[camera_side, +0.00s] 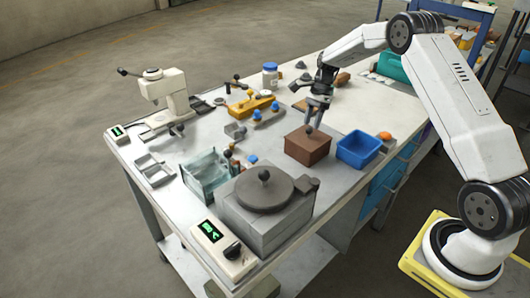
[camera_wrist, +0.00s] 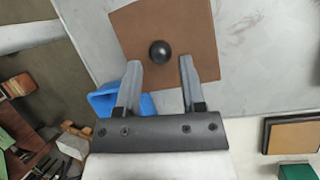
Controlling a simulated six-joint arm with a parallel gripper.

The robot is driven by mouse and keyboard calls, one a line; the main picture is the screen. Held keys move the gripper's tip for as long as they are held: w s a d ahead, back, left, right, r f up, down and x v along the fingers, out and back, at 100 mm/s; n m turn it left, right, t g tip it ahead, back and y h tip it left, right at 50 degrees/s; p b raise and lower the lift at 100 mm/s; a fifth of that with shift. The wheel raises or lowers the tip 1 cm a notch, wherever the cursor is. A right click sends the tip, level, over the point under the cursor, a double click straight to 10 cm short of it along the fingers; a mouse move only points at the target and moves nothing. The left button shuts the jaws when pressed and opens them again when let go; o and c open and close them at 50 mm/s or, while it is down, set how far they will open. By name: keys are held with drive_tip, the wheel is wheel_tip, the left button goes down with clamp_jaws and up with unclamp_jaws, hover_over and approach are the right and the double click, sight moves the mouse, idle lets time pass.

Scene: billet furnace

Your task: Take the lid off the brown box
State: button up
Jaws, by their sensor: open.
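The brown box (camera_side: 307,150) stands on the bench near its right side, with its lid on. The flat brown lid (camera_wrist: 190,25) fills the top middle of the wrist view, with a round dark knob (camera_wrist: 160,52) at its centre. The knob also shows in the side view (camera_side: 308,129). My gripper (camera_wrist: 158,68) is open, pointing down over the box. In the wrist view its two fingertips lie either side of the knob's near edge, with nothing between them. Whether the fingers touch the lid cannot be told.
A blue open bin (camera_side: 358,149) stands just right of the box. A grey furnace with a round lid (camera_side: 265,190) stands in front, and a glass tank (camera_side: 205,172) is to the left. A yellow fixture (camera_side: 252,105) and a jar (camera_side: 270,75) are behind. Bare bench lies left of the box.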

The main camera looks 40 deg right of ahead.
sight(309, 133)
drive_tip(key=shift+x, duration=1.45)
clamp_jaws()
